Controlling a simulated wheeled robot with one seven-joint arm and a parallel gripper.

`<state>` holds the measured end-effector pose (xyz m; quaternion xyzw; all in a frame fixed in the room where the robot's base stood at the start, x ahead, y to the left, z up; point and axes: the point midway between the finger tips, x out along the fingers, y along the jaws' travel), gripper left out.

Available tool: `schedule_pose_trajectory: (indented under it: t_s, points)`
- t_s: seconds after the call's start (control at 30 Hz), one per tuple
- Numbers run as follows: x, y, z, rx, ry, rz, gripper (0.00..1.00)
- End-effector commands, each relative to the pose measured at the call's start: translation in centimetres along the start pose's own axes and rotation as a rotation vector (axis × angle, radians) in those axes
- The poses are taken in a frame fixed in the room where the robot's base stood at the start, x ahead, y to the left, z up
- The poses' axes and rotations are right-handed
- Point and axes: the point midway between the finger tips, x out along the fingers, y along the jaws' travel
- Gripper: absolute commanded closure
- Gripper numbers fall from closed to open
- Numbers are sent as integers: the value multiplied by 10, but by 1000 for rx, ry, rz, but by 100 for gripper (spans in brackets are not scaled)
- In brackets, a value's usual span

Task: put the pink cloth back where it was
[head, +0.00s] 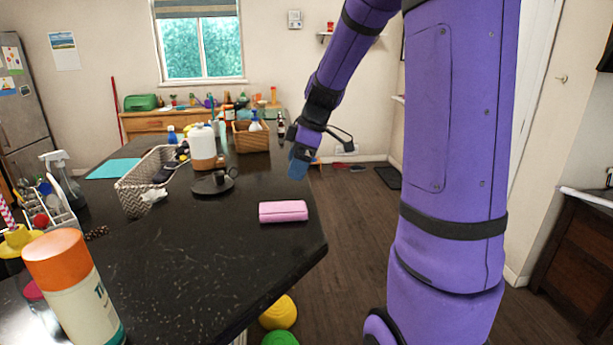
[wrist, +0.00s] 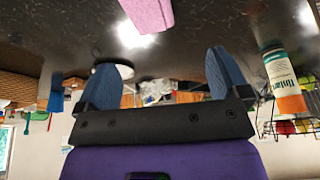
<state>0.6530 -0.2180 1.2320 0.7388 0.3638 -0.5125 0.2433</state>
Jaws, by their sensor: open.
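The pink cloth (head: 283,211) is a folded block lying flat on the dark countertop (head: 200,255), near its right edge. In the wrist view the pink cloth (wrist: 150,14) shows at the top edge, partly cut off, ahead of the fingers and not between them. My gripper (head: 300,163) hangs above and behind the cloth, near the counter's right edge in the head view. Its two blue fingers are apart and empty in the wrist view (wrist: 160,78).
A dark round stand (head: 214,184), a white-and-brown jug (head: 203,146) and a patterned basket (head: 150,175) stand left of the cloth. An orange-capped canister (head: 75,285) stands at the front left. The counter around the cloth is clear.

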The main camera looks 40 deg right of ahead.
Motion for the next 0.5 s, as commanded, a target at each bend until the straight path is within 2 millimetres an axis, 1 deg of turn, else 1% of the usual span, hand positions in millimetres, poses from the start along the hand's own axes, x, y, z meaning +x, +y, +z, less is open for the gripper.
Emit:
schedule_pose_trajectory:
  t_s: [0.03, 0.17, 0.2, 0.33, 0.5]
  points:
    - [-9, -16, -10, 23, -10, 15, 6]
    - [-29, -61, -28, 137, -41, 59, 6]
    - [-35, -75, -33, 173, -47, 74, 6]
    - [-51, -120, -41, 294, -59, 130, 6]
    - [-67, -174, -41, 455, -44, 212, 6]
